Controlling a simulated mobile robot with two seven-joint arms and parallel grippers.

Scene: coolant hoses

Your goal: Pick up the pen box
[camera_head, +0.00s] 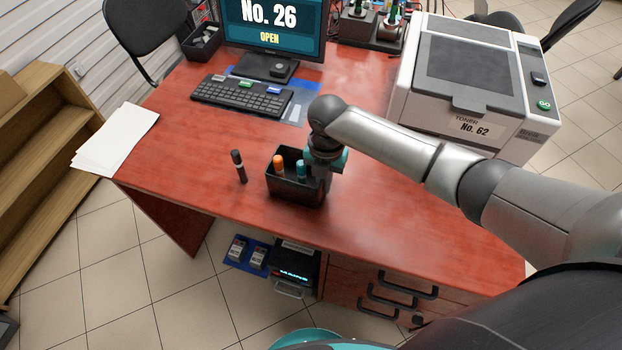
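The pen box is a small open black box (290,191) on the red-brown desk, near its front edge. An orange-capped marker (278,165) and a teal-capped marker (301,169) stand in it. My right gripper (318,172) points down at the right side of the box, overlapping its right rim in the picture. Its fingers are mostly hidden by the wrist and the box, so I cannot tell whether they are closed on the wall. The box appears to rest on the desk. My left gripper is not in view.
A keyboard (241,96) and a monitor (273,25) are behind. A large printer (463,85) stands at right, and papers (116,139) lie at the left edge. The desk (400,215) is clear right of the box.

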